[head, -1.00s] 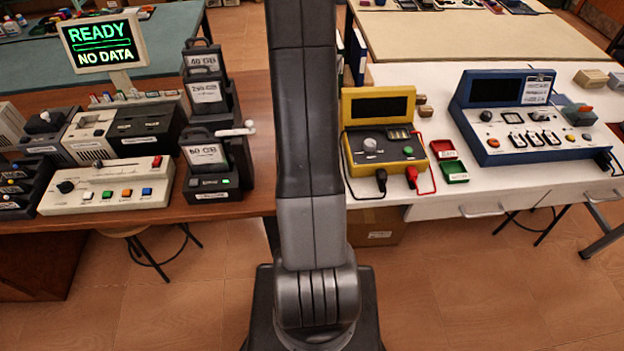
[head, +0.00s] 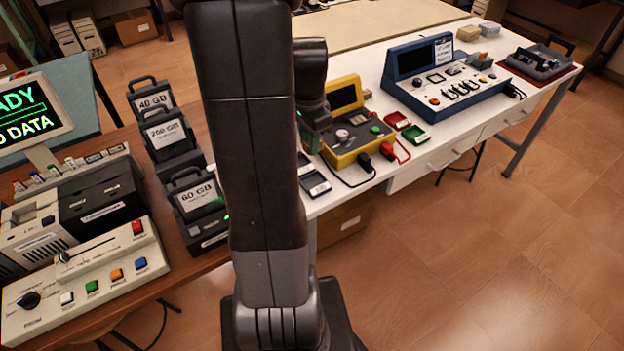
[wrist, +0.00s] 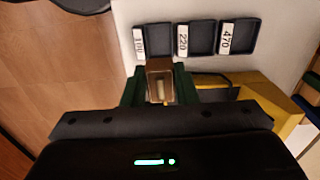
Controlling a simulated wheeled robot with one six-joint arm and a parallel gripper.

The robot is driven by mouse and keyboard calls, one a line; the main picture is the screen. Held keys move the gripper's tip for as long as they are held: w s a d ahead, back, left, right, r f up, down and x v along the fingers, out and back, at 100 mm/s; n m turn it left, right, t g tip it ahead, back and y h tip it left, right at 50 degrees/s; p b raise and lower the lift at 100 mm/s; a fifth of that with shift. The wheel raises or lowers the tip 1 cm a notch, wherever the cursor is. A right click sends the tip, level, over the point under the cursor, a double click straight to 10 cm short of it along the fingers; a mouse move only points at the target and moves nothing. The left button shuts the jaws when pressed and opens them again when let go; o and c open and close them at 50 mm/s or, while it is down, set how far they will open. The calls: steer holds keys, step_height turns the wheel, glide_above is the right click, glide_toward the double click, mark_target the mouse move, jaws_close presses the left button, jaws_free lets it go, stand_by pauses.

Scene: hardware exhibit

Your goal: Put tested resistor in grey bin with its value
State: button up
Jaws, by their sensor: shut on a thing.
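My gripper (wrist: 160,86) is shut on a small tan-brown block with a pale part in its middle, which I take to be the resistor (wrist: 158,68). Its value cannot be read. In the wrist view, three grey bins stand in a row just beyond the fingertips: a left one (wrist: 153,47) with a label that seems to read 100, a middle one (wrist: 203,50) labelled 220 and a right one (wrist: 238,50) labelled 470. The bins look empty. In the head view, grey bins (head: 316,188) show partly behind my arm, and my gripper is mostly hidden there.
A yellow tester (head: 348,158) with a dark screen and black and red leads stands right beside my gripper. Red (head: 397,120) and green (head: 415,134) trays lie to its right. A blue console (head: 455,95) stands farther right.

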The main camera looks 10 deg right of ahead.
step_height(320, 180, down, 10)
steer(key=shift+s+r, duration=0.1)
stand_by(0.4)
steer(key=shift+f+b, duration=0.6)
steer(key=o, duration=1)
steer(key=shift+o, duration=0.2)
steer(key=shift+r, duration=0.1)
steer(key=shift+r+p, duration=0.6)
steer(key=shift+p, duration=0.05)
step_height(320, 180, up, 12)
steer(key=shift+f, duration=0.1)
